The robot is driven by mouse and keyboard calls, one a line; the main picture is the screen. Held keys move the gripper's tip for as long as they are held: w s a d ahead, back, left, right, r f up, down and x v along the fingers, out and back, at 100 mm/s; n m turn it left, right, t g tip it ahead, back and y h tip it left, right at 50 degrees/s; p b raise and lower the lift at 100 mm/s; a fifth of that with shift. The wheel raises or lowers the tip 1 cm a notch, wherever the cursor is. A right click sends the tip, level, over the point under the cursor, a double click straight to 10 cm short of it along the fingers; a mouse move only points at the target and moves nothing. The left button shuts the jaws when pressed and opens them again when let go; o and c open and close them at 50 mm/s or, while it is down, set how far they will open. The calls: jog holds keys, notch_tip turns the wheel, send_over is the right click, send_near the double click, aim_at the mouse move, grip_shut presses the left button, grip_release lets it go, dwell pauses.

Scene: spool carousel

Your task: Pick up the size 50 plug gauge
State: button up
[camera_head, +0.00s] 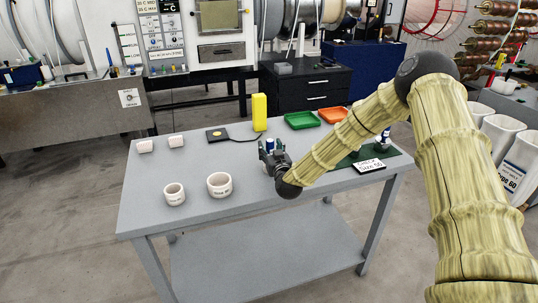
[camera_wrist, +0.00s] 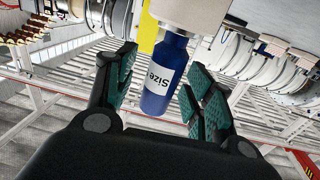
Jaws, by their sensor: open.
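My gripper (camera_head: 272,158) is open above the grey table. In the wrist view, its two green-padded fingers (camera_wrist: 160,92) stand either side of a blue cylinder (camera_wrist: 164,78), with a gap at each side. The cylinder carries a white label reading "Size"; its number is hidden. Its top in that picture meets a wider pale part (camera_wrist: 190,12). In the head view only a small bit of blue (camera_head: 270,144) shows at the fingers. Another blue and white piece (camera_head: 384,136) stands on the green mat at the right; I cannot read its size.
White cups (camera_head: 175,194) stand on the table's left half. A yellow block (camera_head: 259,112), a black pad (camera_head: 217,135), a green tray (camera_head: 301,120) and an orange tray (camera_head: 333,115) line the back. A size card (camera_head: 369,166) lies at the right.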

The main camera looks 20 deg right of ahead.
jog(key=shift+w, duration=0.15)
grip_shut()
